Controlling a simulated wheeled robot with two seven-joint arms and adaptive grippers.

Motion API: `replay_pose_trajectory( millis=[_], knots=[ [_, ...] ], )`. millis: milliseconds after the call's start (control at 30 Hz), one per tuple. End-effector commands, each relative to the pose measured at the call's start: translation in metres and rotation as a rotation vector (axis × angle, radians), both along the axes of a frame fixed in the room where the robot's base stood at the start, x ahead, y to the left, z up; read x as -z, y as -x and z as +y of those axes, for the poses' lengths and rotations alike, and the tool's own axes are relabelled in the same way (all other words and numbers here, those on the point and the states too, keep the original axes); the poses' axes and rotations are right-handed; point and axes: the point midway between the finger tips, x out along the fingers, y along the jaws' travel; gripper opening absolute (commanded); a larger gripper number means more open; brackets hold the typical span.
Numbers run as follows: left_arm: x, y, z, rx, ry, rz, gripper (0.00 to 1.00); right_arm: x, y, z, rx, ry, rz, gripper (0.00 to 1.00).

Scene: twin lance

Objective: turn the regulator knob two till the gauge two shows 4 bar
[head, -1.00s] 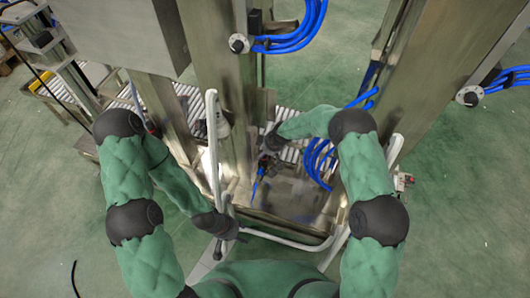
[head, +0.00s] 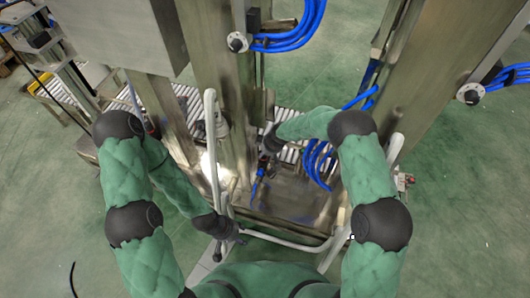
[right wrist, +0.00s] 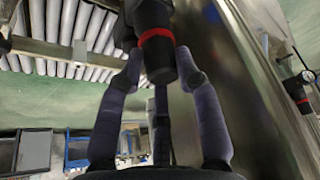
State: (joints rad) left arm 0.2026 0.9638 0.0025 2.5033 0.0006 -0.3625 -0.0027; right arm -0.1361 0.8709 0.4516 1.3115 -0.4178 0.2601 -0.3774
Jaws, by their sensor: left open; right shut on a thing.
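A black knob with a red ring (right wrist: 157,45) hangs in the upper middle of the right wrist view. My right gripper (right wrist: 161,75) is shut on it, one finger on each side. I cannot read a label that tells which regulator it is. In the head view my right gripper (head: 269,144) is at the steel post, small and partly hidden, and the knob cannot be made out. My left gripper (head: 232,232) is open and empty, low near the white tube frame. No gauge face can be read in either view.
A second dark knob with a red ring (right wrist: 297,88) is at the right of the right wrist view, apart from my fingers. A steel post (head: 222,80), a white tube frame (head: 213,130) and blue hoses (head: 318,160) stand close to my arms. A roller conveyor (right wrist: 75,30) lies behind.

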Motion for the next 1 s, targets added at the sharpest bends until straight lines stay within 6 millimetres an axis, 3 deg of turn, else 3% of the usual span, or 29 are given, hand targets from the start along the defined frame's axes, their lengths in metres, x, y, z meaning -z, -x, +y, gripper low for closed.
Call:
replay_pose_trajectory(
  millis=[233,267,300,733,1000],
  knots=[
    [0.0,0.0,0.0,0.0,0.0,0.0,0.51,0.0,0.001,0.004,-0.003,-0.003,-0.001,0.01],
    [0.0,0.0,0.0,0.0,0.0,0.0,0.51,0.0,0.001,0.004,-0.003,-0.004,-0.002,0.43],
    [0.0,0.0,0.0,0.0,0.0,0.0,0.51,0.0,0.001,0.004,-0.003,-0.003,-0.001,0.54],
    [0.0,0.0,0.0,0.0,0.0,0.0,0.51,-0.004,0.001,0.0,-0.001,-0.002,-0.002,0.55],
    [0.0,0.0,0.0,0.0,0.0,0.0,0.51,-0.038,0.01,-0.009,-0.001,-0.003,-0.004,0.55]
  ],
)
